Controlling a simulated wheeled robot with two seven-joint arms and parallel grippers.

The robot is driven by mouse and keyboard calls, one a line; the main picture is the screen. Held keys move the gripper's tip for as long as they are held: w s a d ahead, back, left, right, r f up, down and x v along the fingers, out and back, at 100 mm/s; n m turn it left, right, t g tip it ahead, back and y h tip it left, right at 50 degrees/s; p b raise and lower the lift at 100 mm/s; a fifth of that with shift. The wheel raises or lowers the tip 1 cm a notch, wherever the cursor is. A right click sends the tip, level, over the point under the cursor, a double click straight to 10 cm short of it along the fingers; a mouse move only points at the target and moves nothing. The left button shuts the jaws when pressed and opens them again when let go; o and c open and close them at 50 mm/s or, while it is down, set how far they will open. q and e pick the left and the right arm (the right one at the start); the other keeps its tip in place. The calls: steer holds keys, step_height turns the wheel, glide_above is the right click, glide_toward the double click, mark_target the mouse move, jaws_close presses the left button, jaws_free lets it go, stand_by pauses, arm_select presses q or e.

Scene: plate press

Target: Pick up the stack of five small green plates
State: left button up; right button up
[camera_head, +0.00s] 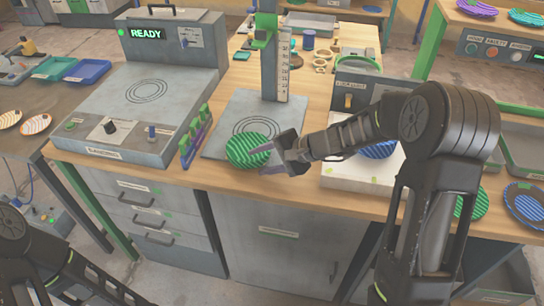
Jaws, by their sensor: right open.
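The stack of small green striped plates (243,148) sits on the front of the grey base plate (214,138) of an upright stand with a measuring scale. The plates lie flat, and their number cannot be made out. My right gripper (266,159) is open at the right edge of the stack, its pale fingers pointing left. One finger reaches over or beside the rim; I cannot tell whether it touches. My left arm shows dark at the bottom left, far from the plates, and the state of its gripper cannot be made out.
The grey machine with a READY display (146,34) stands left of the stand. A rack of coloured strips (195,137) is just left of the stack. At right, a blue striped plate (378,150) lies on a white board (345,178), partly behind my right arm.

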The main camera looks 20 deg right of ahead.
steer(key=shift+w+a+f, duration=0.15)
steer(key=shift+a, duration=0.05)
steer(key=shift+c, duration=0.6)
jaws_close()
